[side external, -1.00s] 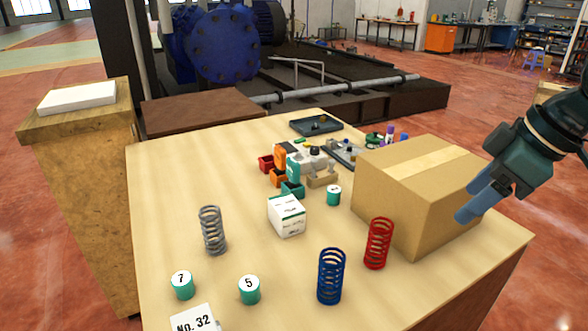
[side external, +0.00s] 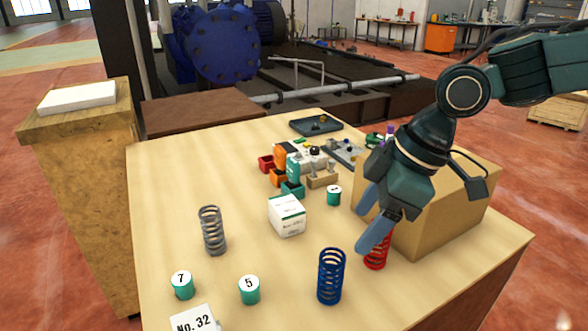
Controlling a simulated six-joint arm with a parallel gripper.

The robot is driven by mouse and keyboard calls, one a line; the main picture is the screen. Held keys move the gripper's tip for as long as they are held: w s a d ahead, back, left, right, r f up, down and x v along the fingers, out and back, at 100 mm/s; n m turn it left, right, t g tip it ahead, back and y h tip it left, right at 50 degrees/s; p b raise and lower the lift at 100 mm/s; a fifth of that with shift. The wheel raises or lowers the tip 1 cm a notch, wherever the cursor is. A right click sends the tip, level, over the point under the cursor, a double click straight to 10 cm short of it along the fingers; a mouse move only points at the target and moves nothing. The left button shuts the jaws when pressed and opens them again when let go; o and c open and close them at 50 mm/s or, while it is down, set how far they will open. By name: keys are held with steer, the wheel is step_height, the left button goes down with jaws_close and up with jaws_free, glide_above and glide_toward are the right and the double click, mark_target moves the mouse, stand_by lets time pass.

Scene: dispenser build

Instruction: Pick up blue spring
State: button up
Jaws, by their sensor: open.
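The blue spring (side external: 331,277) stands upright on the wooden table near its front edge, fully in view. My gripper (side external: 361,232) is open and empty, with two blue fingers. In the picture it is above and to the right of the blue spring, apart from it. The lower finger overlaps the upper part of the red spring (side external: 377,257) in this view. I cannot tell whether they touch.
A grey spring (side external: 212,231) stands at the left. A white box (side external: 287,215) is in the middle, and a large cardboard box (side external: 452,215) is behind my gripper. Numbered teal cylinders (side external: 249,289) stand at the front.

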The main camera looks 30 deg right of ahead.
mark_target(341, 256)
steer(key=shift+x, duration=4.15)
steer(key=shift+x, duration=2.55)
steer(key=shift+s, duration=0.1)
steer(key=shift+c, duration=0.4)
steer(key=c, duration=1)
